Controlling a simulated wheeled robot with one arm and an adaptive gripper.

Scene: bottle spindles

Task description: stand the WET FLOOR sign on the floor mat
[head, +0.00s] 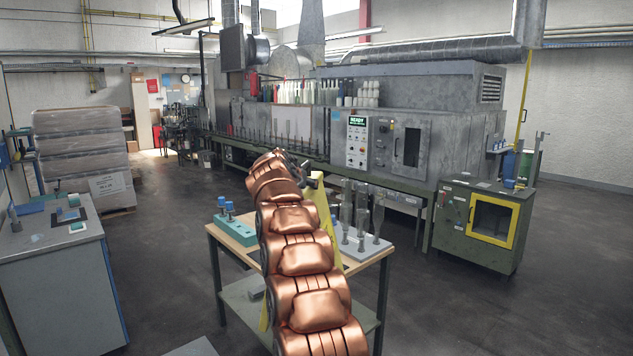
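A yellow panel (324,204), which looks like the WET FLOOR sign, shows in the head view behind my copper-coloured arm. Its narrow top is close to my gripper (312,180), and its right edge slants down over the small table. Another yellow strip (265,316) shows lower down at the left of the arm. The arm hides the middle of the sign and any lettering. My gripper is small, dark and partly hidden at the arm's far end; its fingers cannot be made out, nor whether they grip the sign. I cannot make out a floor mat.
A small wood-topped table (232,233) stands behind the arm, with a green block (236,231) and clear bottles (362,214) on a grey plate. A grey cabinet (62,280) stands left, a green yellow-framed cabinet (452,218) right.

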